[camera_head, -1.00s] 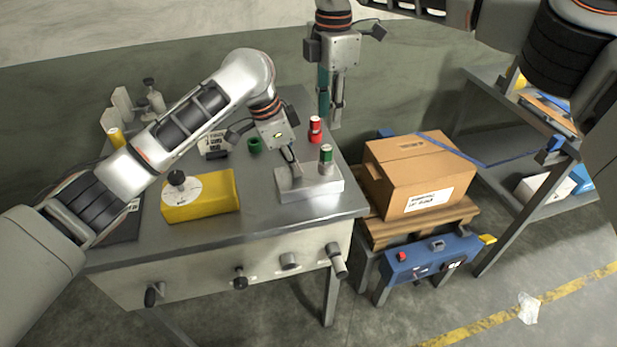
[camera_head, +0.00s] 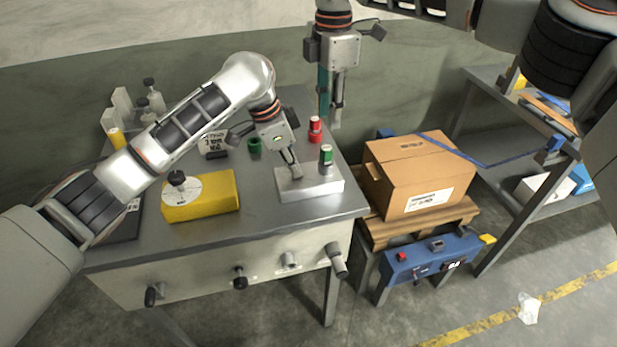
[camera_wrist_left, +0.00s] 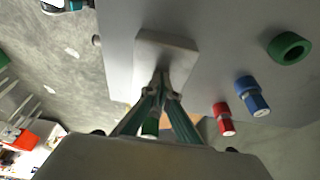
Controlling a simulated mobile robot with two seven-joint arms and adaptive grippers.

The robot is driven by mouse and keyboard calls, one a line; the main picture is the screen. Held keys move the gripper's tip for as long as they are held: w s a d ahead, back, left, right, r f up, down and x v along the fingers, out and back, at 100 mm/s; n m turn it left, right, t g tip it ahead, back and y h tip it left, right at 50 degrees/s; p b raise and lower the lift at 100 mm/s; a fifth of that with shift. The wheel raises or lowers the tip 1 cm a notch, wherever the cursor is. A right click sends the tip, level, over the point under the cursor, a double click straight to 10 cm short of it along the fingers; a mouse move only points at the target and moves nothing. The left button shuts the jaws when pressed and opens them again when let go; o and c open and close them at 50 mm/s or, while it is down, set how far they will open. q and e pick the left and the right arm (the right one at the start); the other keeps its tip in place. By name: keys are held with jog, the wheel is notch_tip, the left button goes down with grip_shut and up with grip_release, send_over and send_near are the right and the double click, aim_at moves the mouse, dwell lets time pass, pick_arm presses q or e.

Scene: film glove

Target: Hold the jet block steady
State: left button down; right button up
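The jet block, a pale grey slab (camera_head: 310,184), lies flat on the bench near its front right corner. It also shows in the left wrist view (camera_wrist_left: 168,50). A green-topped cylinder (camera_head: 326,156) stands at its far right side. My left gripper (camera_head: 296,174) points down at the block's top. In the left wrist view its fingertips (camera_wrist_left: 162,88) converge closely at the block; whether they clasp part of it is hidden. My right gripper (camera_head: 332,105) hangs pointing down beyond the bench's right side, clear of the block. The gap between its fingers is unclear.
A red cylinder (camera_head: 315,130) and a green ring (camera_head: 254,147) stand behind the block. A blue cylinder (camera_wrist_left: 252,94) shows in the wrist view. A yellow box (camera_head: 205,198) sits left. A cardboard box (camera_head: 418,172) stands on a pallet right of the bench.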

aim_at(327, 148)
dwell(1.5)
jog(key=o, duration=0.4)
jog(key=n, duration=0.3)
jog(key=d+f+n, duration=0.1)
jog(key=shift+s+y, duration=0.25)
jog(key=shift+y, duration=0.05)
jog(key=n, duration=0.2)
jog(key=shift+s+d+f+n+t, duration=0.15)
jog(key=shift+f+n+t, duration=0.15)
jog(key=shift+n, duration=0.1)
jog(key=f+n+y, duration=0.1)
jog(key=f+n, duration=0.2)
jog(key=n, duration=0.2)
jog(key=a+f+n+t+y, duration=0.1)
jog(key=f+n, duration=0.2)
jog(key=n, duration=0.3)
jog(key=w+f+n+t, duration=0.1)
jog(key=f+n, duration=0.2)
jog(key=n, duration=0.2)
jog(key=shift+a+f+y, duration=0.15)
jog(key=shift+a+y, duration=0.05)
jog(key=shift+y, duration=0.2)
grip_shut()
